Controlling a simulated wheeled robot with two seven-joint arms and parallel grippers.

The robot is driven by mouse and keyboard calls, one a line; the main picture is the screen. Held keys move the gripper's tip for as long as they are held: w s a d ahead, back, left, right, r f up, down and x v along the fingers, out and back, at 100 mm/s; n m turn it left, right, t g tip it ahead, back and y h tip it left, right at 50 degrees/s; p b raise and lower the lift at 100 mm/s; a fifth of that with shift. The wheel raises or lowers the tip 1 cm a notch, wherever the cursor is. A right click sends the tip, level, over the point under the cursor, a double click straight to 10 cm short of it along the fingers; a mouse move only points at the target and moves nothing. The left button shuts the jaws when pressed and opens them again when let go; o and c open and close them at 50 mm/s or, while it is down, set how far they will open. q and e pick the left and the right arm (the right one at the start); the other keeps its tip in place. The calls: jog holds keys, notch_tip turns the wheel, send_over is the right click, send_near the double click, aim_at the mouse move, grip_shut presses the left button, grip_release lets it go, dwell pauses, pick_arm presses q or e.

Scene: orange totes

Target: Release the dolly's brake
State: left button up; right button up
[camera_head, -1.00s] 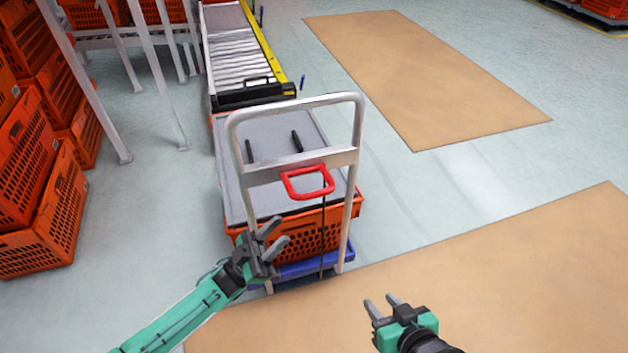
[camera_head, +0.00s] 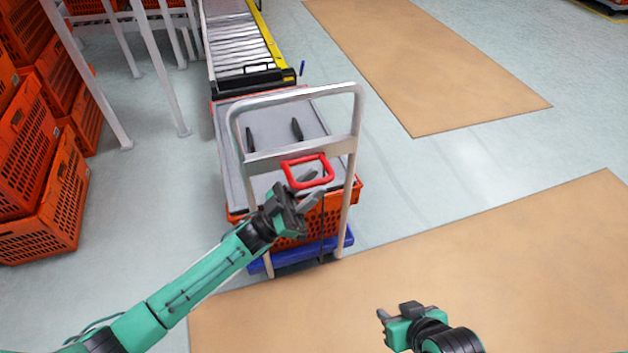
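The dolly has a pale upright handle frame (camera_head: 237,148) and a blue base (camera_head: 342,243) close to the floor. A red loop handle (camera_head: 324,181), which looks like the brake lever, hangs at the frame's crossbar, with a dark cable running down from it. My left gripper (camera_head: 308,190) is open, its two fingers just below and left of the red handle. I cannot tell whether it touches the handle. My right gripper (camera_head: 382,316) is low at the centre right, away from the dolly. Its fingers are partly hidden, so its opening is unclear.
An orange tote (camera_head: 328,215) with a grey lid (camera_head: 275,122) sits on the dolly. A roller conveyor (camera_head: 238,45) with a yellow rail stands behind it. Orange totes (camera_head: 40,220) are stacked at left beside metal legs. Brown floor mats (camera_head: 500,270) lie clear at right.

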pick_arm(q)
jog(key=shift+w+d+r, duration=0.15)
jog(key=shift+d+r, duration=0.25)
grip_shut()
jog(key=shift+t, duration=0.3)
